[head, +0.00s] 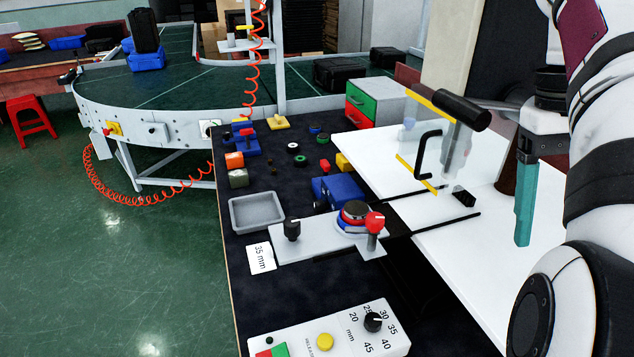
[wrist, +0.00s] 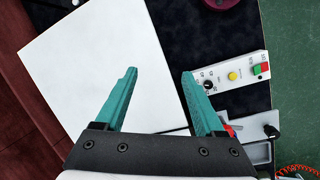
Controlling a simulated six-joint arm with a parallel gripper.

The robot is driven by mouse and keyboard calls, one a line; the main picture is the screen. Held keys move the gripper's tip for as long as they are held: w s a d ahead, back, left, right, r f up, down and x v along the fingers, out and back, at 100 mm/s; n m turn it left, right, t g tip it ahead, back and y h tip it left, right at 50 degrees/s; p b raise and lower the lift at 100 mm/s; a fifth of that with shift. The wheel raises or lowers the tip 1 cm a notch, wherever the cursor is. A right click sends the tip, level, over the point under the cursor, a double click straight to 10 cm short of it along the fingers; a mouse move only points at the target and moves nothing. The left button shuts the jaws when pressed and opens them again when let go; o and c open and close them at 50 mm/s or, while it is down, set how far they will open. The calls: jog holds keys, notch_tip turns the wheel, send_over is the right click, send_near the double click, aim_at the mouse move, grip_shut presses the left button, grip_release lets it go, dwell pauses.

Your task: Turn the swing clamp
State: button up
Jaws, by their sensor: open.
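A grey fixture plate (head: 310,240) lies on the dark bench mat in the head view. It carries a black knob (head: 292,228) at its left end, a round dark disc with a red rim (head: 355,212), and a red-topped post (head: 375,222) at its right end. I cannot tell for sure which part is the swing clamp. My gripper (wrist: 160,73) is open and empty, over the white board. In the head view a teal finger (head: 525,198) hangs right of the fixture, well apart from it. In the wrist view the fixture plate (wrist: 253,152) is partly hidden behind the right finger.
A control box (head: 325,338) with a dial and yellow button stands in front of the fixture. A grey tray (head: 257,212), a card reading 35 mm (head: 261,258) and a blue block (head: 338,190) surround it. A black-handled frame (head: 445,135) stands on the white board (head: 500,250).

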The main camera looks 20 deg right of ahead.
jog(key=w+a+f+m+t+y, duration=0.1)
jog(key=w+f+m+t+y, duration=0.2)
jog(key=w+f+m+y, duration=0.4)
jog(key=w+a+f+m+t+y, duration=0.25)
jog(key=w+f+m+y, duration=0.2)
jog(key=f, duration=0.35)
jog(key=w+d+f+m+t+y, duration=0.25)
jog(key=d+m+t+y, duration=0.2)
jog(key=m+t, duration=0.35)
jog(key=shift+m+h, duration=0.35)
jog(key=shift+h, duration=0.15)
jog(key=x, duration=0.9)
jog(key=w+r+x, duration=0.1)
jog(key=x, duration=0.4)
jog(key=shift+w+d, duration=0.15)
jog(key=shift+w, duration=0.1)
jog(key=shift+w+a, duration=0.35)
jog(key=shift+a, duration=0.05)
grip_shut()
